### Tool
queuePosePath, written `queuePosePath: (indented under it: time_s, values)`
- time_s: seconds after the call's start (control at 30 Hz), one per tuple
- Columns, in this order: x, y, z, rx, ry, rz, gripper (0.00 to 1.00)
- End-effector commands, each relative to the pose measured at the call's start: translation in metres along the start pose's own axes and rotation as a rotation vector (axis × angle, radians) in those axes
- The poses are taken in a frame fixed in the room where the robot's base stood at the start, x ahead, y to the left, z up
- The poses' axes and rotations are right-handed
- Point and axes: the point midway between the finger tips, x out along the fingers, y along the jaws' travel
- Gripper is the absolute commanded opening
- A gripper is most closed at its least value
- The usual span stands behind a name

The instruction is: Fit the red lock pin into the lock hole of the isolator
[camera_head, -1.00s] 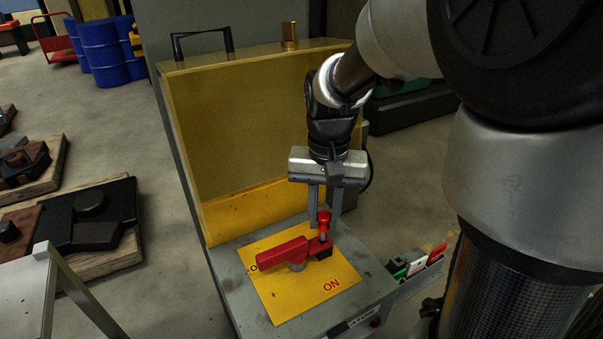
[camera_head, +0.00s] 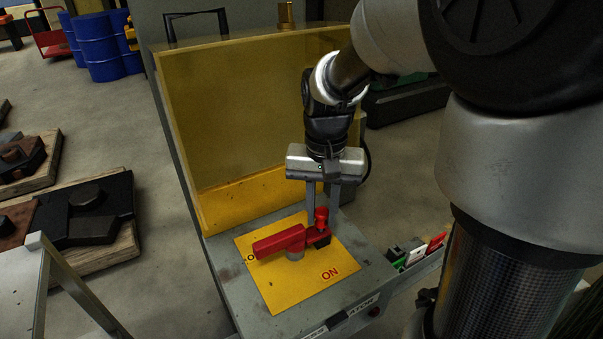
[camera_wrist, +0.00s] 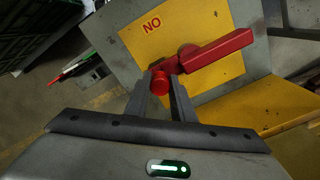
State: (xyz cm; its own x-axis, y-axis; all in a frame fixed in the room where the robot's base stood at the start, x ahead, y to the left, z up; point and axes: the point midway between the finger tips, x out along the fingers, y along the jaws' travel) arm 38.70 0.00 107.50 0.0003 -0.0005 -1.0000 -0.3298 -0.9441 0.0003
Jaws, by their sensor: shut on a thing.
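The isolator is a grey box (camera_head: 230,290) with a yellow face plate (camera_head: 285,287) and a red handle (camera_head: 279,243); the handle also shows in the wrist view (camera_wrist: 218,51). The handle lies across the plate, away from the "ON" mark. My gripper (camera_head: 322,207) is shut on the red lock pin (camera_head: 321,215), which stands upright at the handle's right end. In the wrist view, the pin's round red head (camera_wrist: 159,84) sits between my fingertips. The pin's shank is not visible now, and the lock hole is hidden beneath it, so how deep it sits cannot be told.
A raised yellow cover (camera_head: 265,120) stands behind the plate. A side holder with coloured tags (camera_head: 418,254) is at the box's right. A metal frame (camera_head: 45,270) and dark stamped parts (camera_head: 90,205) lie to the left. The plate's front part is clear.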

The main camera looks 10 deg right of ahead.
Motion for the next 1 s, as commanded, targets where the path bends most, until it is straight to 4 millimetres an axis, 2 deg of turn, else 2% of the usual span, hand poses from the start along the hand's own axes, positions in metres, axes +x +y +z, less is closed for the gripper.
queuePosePath:
  time_s: [0.57, 0.6, 0.7, 1.0]
  values:
    - [0.015, 0.000, 0.000, 0.000, 0.000, 0.000, 0.01]
    - [0.015, 0.000, 0.000, 0.000, 0.000, 0.000, 0.26]
    - [0.014, 0.000, 0.000, 0.000, 0.000, 0.000, 0.42]
    - [0.014, 0.000, 0.000, 0.000, 0.000, 0.000, 0.44]
